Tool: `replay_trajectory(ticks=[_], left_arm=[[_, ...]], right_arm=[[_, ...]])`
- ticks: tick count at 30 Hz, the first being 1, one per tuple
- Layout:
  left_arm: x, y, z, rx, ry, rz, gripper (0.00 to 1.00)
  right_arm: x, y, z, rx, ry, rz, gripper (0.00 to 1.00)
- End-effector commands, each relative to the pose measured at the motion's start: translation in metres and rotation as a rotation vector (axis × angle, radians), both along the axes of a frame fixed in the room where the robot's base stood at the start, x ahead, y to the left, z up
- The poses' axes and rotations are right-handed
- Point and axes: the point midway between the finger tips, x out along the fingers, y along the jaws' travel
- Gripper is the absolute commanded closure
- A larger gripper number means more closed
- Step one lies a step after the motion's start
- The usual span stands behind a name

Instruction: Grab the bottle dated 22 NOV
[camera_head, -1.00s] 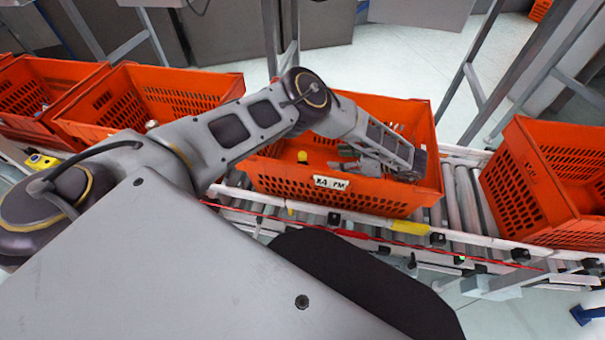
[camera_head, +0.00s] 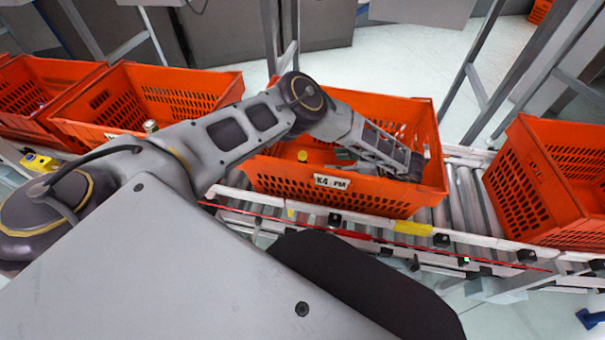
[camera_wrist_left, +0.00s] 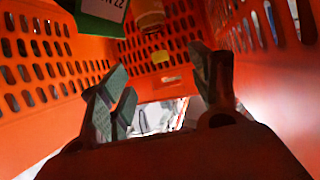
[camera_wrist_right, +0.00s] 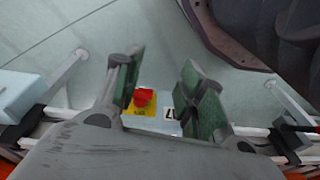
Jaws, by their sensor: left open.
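My left gripper (camera_head: 345,155) reaches down inside the middle orange tote (camera_head: 290,182). It is open, with a gap between its fingers in the left wrist view (camera_wrist_left: 158,72). A green object (camera_wrist_left: 98,27) with a white label lies at the top of that view, cut off by its edge. Its label reads upside down, with "22" and part of a letter legible. An amber bottle (camera_wrist_left: 149,14) with a yellow cap (camera_wrist_left: 160,56) is beyond the fingertips. That yellow cap also seems to show in the head view (camera_head: 302,156). My right gripper (camera_wrist_right: 158,75) is open and empty.
The tote stands on a roller conveyor (camera_head: 462,195) and has a white front label. Other orange totes stand at left (camera_head: 85,128) and right (camera_head: 530,190). A red button on a yellow plate (camera_wrist_right: 133,109) shows below my right gripper. Metal posts stand behind.

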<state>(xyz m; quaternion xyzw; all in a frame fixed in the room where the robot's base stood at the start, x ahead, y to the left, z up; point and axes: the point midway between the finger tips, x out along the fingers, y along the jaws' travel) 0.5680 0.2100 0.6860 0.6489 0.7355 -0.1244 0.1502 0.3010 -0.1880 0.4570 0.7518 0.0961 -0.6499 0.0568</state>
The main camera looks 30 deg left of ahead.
Motion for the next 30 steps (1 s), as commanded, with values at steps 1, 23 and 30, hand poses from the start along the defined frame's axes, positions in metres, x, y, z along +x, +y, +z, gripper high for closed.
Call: replay_trajectory(ticks=[1,23,30], left_arm=[[-0.001,0.004,-0.002,0.0,0.0,0.001,0.37],[-0.008,0.062,-0.027,-0.001,0.001,0.0,0.37],[-0.008,0.07,-0.03,0.0,0.0,-0.001,0.37]], right_arm=[[0.0,0.0,0.001,0.001,-0.001,0.0,0.6],[0.002,0.004,0.016,0.014,-0.018,0.002,0.6],[0.004,0.005,0.02,0.015,-0.024,0.002,0.6]])
